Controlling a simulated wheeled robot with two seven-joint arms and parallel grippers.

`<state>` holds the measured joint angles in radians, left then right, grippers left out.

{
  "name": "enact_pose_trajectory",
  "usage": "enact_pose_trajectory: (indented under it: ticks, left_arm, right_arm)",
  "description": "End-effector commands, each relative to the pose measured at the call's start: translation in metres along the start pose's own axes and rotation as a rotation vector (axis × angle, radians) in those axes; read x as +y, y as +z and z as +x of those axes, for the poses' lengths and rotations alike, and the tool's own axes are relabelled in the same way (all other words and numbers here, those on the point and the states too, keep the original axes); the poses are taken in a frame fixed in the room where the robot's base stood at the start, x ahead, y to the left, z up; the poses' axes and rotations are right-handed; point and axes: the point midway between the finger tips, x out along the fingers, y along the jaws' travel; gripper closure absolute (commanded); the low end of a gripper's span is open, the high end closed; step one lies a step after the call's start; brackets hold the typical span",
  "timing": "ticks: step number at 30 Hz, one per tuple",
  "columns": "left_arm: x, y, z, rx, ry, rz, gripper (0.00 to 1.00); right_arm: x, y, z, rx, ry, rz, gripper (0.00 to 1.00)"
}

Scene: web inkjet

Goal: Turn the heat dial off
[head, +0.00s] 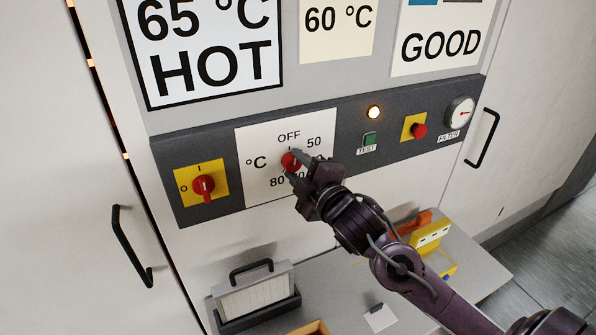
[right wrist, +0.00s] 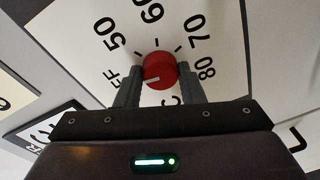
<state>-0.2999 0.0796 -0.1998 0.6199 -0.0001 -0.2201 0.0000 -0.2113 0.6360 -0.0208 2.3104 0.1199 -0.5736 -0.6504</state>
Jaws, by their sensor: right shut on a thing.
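The heat dial (head: 288,161) is a round red knob on a white plate (head: 257,190) marked OFF, 50, 60, 70, 80 and °C. It also shows in the right wrist view (right wrist: 160,67), with a white mark on its face pointing left and slightly down, toward the partly hidden OFF lettering. My right gripper (head: 294,166) is shut on the dial, one finger on each side; its fingers flank the knob in the right wrist view (right wrist: 160,83). The gripper covers part of the scale in the head view. My left gripper is not in view.
A red rotary switch (head: 203,186) on yellow is left of the dial. A green TEST button (head: 369,141), lit lamp (head: 374,112), red button (head: 418,131) and filter gauge (head: 461,112) are to the right. Below, a shelf (head: 345,288) holds a handled filter box (head: 255,293) and yellow item (head: 430,238).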

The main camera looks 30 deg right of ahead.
Motion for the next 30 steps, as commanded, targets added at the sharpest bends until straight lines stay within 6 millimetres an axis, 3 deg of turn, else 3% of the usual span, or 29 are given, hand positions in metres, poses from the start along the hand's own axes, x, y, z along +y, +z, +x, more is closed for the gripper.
enact_pose_trajectory:
  ticks: [12,27,28,30]
  left_arm:
    - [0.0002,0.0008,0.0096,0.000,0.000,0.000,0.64]
    - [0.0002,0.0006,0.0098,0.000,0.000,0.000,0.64]
    - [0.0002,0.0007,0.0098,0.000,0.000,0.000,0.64]
    - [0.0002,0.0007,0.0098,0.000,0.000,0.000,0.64]
  right_arm:
    - [-0.0022,0.0006,0.0002,-0.012,-0.017,-0.164,0.88]
    - [-0.0017,0.0004,0.0001,-0.013,-0.018,-0.180,0.88]
    - [-0.0017,0.0004,0.0001,-0.013,-0.018,-0.180,0.62]
    - [-0.0014,0.0003,0.0001,-0.013,-0.017,-0.179,0.53]
